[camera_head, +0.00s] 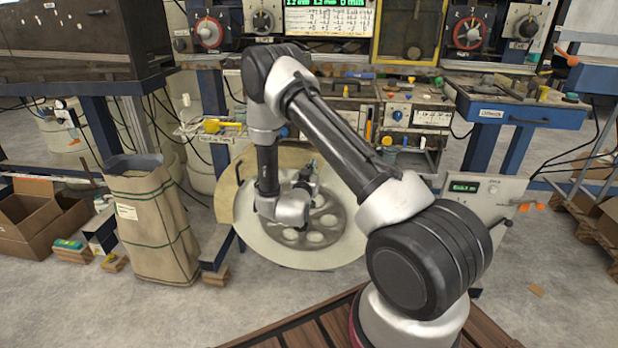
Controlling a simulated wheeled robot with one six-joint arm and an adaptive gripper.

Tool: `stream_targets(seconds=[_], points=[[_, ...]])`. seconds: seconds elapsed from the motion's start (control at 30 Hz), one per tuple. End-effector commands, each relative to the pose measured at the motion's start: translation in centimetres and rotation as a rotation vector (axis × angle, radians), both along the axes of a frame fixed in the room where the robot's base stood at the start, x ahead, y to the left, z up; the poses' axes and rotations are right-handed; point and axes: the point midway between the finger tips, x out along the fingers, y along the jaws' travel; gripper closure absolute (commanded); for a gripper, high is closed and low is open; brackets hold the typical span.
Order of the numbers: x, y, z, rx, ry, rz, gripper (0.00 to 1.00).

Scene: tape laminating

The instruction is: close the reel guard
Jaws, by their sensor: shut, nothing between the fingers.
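A large cream reel (335,254) with a grey hub stands upright below the machine bench, at the middle of the view. The hub has several round holes. A tan curved panel (227,190) shows at the reel's left and upper edge; it may be the reel guard, but I cannot tell for sure. My gripper (313,169) is in front of the upper part of the reel, small and partly hidden by my wrist. It is shut and empty. I cannot tell whether it touches anything. My arm hides part of the reel and the bench behind it.
A paper sack (150,222) and cardboard boxes (38,218) stand at the left. A grey control box (475,200) is right of the reel. A blue bench (512,112) is at the upper right.

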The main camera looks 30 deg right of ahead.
Motion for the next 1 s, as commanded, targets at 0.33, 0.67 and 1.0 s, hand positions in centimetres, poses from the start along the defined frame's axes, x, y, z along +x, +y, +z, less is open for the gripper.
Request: stream_targets(seconds=[0.33, 0.67, 1.0], points=[[2.9, -2.4, 0.0, 0.000, 0.000, 0.000, 1.00], [3.0, -2.5, 0.0, -0.001, 0.001, 0.001, 1.00], [5.6, -7.2, -0.1, 0.002, -0.001, -0.003, 1.00]])
